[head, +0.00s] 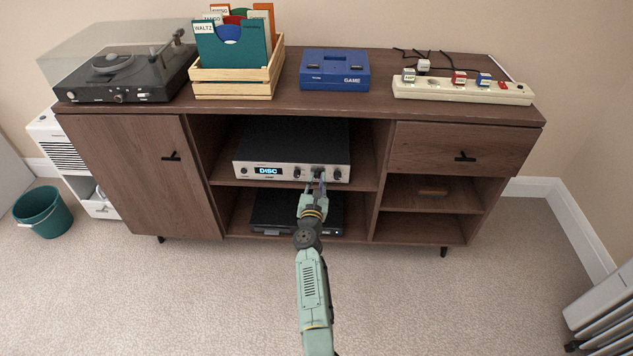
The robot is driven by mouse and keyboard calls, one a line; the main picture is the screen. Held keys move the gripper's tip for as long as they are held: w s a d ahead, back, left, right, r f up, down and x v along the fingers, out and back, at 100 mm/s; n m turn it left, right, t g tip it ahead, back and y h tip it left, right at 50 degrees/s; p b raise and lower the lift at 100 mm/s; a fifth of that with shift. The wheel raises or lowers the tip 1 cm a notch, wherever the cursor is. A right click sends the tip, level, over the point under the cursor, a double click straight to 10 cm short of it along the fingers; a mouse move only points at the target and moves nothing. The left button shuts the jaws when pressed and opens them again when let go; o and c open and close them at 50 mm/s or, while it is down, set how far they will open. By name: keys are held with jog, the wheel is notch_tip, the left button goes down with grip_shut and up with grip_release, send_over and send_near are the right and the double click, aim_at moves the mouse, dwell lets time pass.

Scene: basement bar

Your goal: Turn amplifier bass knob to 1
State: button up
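The amplifier (293,149) is a dark box with a silver front, on the upper middle shelf of the brown cabinet. Its display (269,171) reads "DISC". Several small dark knobs sit on the right part of its front; a left one (297,173) and a right one (337,174) show. Their labels are too small to read, so I cannot tell which is the bass knob or its setting. My gripper (317,178) is at the amplifier's front, over the knobs between those two. Its fingers are small and partly cover the front; I cannot tell whether they touch or grip a knob.
The cabinet (143,180) has a door at left and a drawer (460,149) at right. A black device (270,212) lies on the shelf below the amplifier. A turntable (126,75), record crate (238,83), blue game box (334,70) and power strip (462,91) stand on top.

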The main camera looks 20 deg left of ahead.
grip_shut()
